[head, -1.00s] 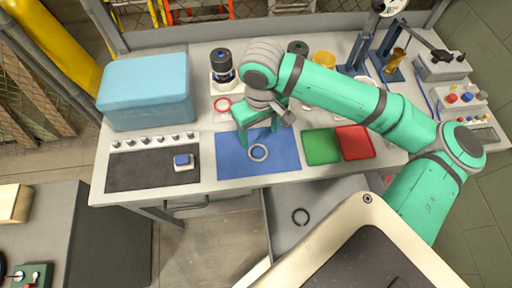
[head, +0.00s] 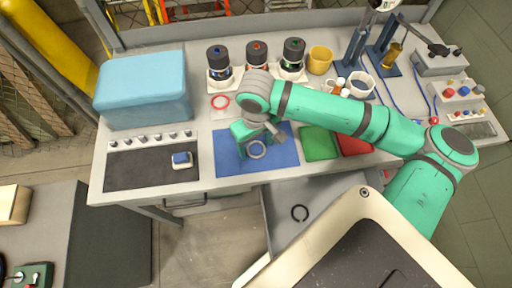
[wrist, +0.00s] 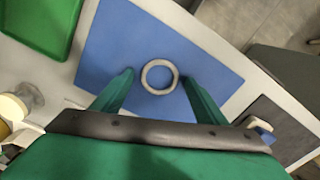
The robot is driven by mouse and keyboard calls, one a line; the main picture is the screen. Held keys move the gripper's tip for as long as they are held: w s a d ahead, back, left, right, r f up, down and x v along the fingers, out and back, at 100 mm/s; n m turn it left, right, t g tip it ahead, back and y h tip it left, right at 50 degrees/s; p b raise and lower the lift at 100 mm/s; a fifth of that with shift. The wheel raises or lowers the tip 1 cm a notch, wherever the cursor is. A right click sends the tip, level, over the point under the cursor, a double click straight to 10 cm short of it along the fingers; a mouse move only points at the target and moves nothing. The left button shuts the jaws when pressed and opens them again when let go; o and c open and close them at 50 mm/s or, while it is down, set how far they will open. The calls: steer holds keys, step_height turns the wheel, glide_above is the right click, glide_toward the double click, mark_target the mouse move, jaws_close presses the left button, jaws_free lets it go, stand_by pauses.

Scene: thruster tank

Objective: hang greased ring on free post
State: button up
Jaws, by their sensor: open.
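A pale grey ring (head: 257,150) lies flat on the blue mat (head: 284,157); the wrist view also shows this ring (wrist: 159,76) whole. My gripper (head: 256,146) is open above the mat. In the wrist view my gripper's fingers (wrist: 157,77) stand apart, one on each side of the ring; I cannot tell their height above it. Small grey posts (head: 158,137) stand in a row behind the black mat; none visibly holds a ring.
A blue box (head: 145,90) stands at the back left. A green tray (head: 319,143) and a red tray (head: 355,145) sit right of the blue mat. Several dark-capped jars (head: 257,54) and a yellow cup (head: 320,60) stand at the back. The drawer (head: 330,195) juts out in front.

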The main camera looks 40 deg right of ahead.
steer(key=shift+s, duration=0.1)
steer(key=shift+c, duration=0.4)
steer(key=c, duration=1.1)
